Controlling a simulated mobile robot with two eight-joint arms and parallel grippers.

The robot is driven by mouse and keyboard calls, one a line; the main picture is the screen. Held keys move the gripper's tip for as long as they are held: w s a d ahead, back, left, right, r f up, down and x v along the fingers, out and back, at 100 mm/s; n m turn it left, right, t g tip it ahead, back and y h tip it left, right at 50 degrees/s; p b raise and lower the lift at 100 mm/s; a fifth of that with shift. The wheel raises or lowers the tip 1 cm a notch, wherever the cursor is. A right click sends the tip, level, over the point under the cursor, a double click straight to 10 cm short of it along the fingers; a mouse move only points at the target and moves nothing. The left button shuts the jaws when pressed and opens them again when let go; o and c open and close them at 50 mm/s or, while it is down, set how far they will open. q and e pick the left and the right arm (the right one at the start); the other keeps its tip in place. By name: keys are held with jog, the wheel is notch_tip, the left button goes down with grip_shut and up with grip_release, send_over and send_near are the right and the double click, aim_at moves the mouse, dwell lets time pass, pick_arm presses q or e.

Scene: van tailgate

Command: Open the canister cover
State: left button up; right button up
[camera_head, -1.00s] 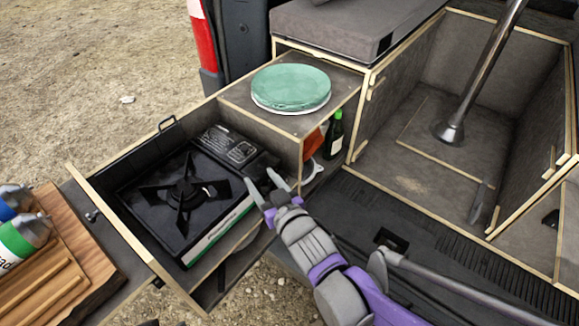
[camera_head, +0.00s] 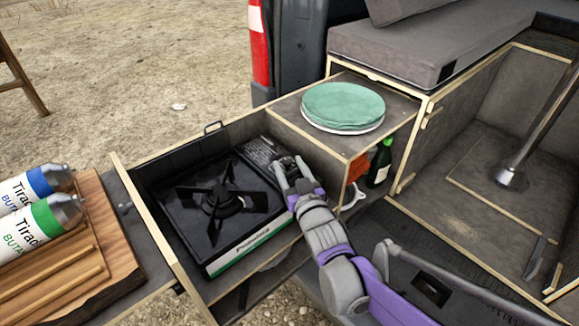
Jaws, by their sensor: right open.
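A black portable gas stove (camera_head: 190,205) sits in the pulled-out wooden drawer (camera_head: 150,215). The canister cover (camera_head: 262,152) is the dark panel at the stove's right end and looks closed; my right gripper hides part of it. My right gripper (camera_head: 287,164) is open with its fingertips over the cover's right part. I cannot tell whether they touch it. Two gas canisters, one with a blue band (camera_head: 42,182) and one with a green band (camera_head: 45,220), lie on a wooden board at the left. My left gripper is not in view.
Green plates (camera_head: 343,104) are stacked on the shelf right of the drawer. A dark bottle (camera_head: 380,163) stands in the compartment below. The wooden board (camera_head: 105,225) lies left of the drawer. A metal pole (camera_head: 540,125) stands in the right-hand compartment.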

jog(key=shift+w, duration=0.2)
grip_shut()
dwell(1.4)
